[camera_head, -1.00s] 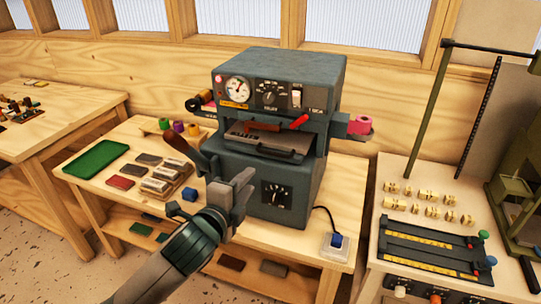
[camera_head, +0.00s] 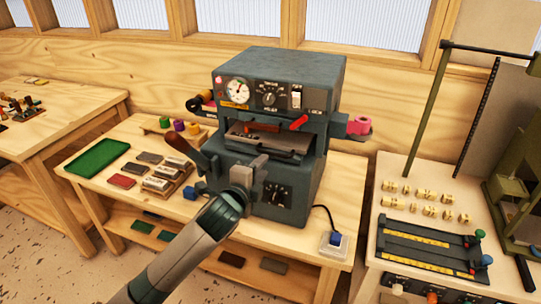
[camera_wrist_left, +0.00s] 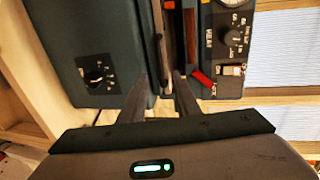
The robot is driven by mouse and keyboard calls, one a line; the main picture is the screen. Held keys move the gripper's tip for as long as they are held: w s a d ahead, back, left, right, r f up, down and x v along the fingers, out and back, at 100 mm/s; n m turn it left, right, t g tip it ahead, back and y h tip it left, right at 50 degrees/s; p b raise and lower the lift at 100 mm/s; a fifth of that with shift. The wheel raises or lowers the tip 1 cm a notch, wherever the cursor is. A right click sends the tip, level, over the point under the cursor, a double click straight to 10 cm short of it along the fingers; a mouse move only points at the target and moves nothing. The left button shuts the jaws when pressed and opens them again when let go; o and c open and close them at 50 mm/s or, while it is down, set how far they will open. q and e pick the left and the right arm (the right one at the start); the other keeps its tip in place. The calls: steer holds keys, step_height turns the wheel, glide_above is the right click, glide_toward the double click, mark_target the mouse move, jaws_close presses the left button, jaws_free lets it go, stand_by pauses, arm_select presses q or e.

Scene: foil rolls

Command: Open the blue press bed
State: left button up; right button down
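The blue-grey press (camera_head: 300,80) stands on the wooden bench. Its grey bed (camera_head: 285,145) sits in the front slot beneath a rust-red piece, and the red handle (camera_head: 299,122) is above it at the right. A dark brown lever (camera_head: 180,144) sticks out at the press's left. My left gripper (camera_head: 248,170) is in front of the press, just below the bed. In the left wrist view its two fingers (camera_wrist_left: 160,88) are apart, pointing at the slot, with nothing clearly held between them. Whether they touch the bed is unclear. My right gripper is out of view.
A green tray (camera_head: 97,157), stacked blocks (camera_head: 160,184) and a small blue block (camera_head: 190,193) lie left of the press. Another bench holds a black fixture (camera_head: 430,245) and brass pieces.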

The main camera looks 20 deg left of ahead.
mark_target(273, 155)
arm_select(q)
steer(key=p+x, duration=0.1)
steer(key=x, duration=0.6)
steer(key=shift+w+f+p, duration=0.1)
steer(key=shift+w+p, duration=0.2)
steer(key=shift+w, duration=0.1)
steer(key=shift+c, duration=0.5)
jaws_close()
